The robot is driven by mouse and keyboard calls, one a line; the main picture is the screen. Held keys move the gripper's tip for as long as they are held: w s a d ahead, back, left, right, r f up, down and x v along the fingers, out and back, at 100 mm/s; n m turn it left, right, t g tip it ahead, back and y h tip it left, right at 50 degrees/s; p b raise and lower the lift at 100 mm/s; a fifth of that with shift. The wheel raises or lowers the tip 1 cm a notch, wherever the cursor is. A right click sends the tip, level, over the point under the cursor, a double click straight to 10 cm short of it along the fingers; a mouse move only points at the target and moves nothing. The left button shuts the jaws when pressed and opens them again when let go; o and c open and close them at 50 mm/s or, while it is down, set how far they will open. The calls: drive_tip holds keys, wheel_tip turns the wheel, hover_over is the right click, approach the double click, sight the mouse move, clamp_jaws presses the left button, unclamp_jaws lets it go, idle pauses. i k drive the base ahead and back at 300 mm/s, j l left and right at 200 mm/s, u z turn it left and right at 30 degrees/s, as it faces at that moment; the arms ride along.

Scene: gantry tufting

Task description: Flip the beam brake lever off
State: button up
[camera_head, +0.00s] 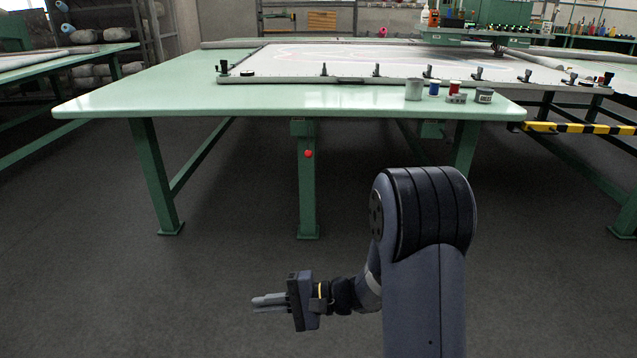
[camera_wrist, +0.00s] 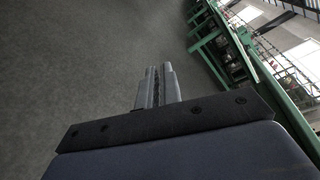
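A red round knob (camera_head: 308,153) shows on the front middle leg (camera_head: 307,195) of the green table, just below a small green block under the tabletop. It looks like the end of a lever, but its shaft and its setting cannot be made out. My gripper (camera_head: 268,303) is low over the floor, in front of and below the knob, well apart from it, with its fingers pointing left. In the wrist view my gripper (camera_wrist: 158,85) has its two fingers close together with nothing between them. The knob is not seen in the wrist view.
The green tabletop (camera_head: 150,92) carries a clamped white frame, a grey cup (camera_head: 414,89) and several small cans near its right front edge. A yellow-black striped bar (camera_head: 580,128) juts out at the right. The grey floor (camera_head: 230,270) before the table is clear.

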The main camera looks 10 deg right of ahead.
sight(308, 153)
drive_tip(key=i+l+z, duration=0.1)
drive_tip(key=i+l, duration=0.2)
drive_tip(key=i, duration=0.2)
drive_tip(key=i+l, duration=0.3)
drive_tip(key=i, duration=0.2)
drive_tip(key=i+l+z, duration=0.15)
drive_tip(key=i+l, duration=0.15)
drive_tip(key=i, duration=0.2)
drive_tip(key=i+l, duration=0.2)
drive_tip(key=i, duration=0.35)
drive_tip(key=l+z, duration=0.05)
